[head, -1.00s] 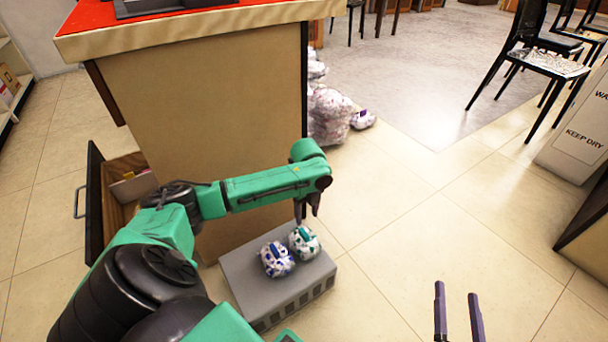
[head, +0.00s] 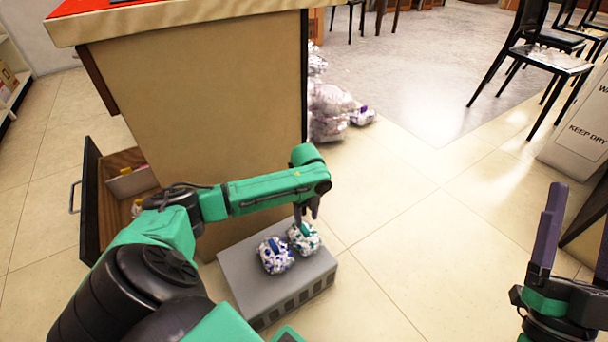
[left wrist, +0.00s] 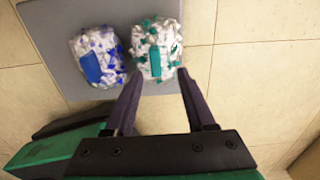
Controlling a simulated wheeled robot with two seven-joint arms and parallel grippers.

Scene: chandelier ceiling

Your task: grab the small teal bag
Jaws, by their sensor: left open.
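The small teal bag (head: 305,243), white with teal patches and a teal label, sits on the grey box (head: 250,300). It also shows in the left wrist view (left wrist: 155,50). A similar small blue bag (head: 275,258) sits close beside it, also in the left wrist view (left wrist: 97,58). My left gripper (head: 307,211) is open and points down at the teal bag. In the left wrist view its fingertips (left wrist: 159,74) appear on either side of the bag's near end; contact cannot be told. My right gripper (head: 580,205) is open and empty at the lower right.
A counter (head: 205,110) stands behind the box, with an open drawer (head: 95,205) at its left. Larger bags (head: 330,108) are piled beyond the counter. Black chairs (head: 545,65) and a white sign (head: 580,130) stand at right. The middle floor is clear.

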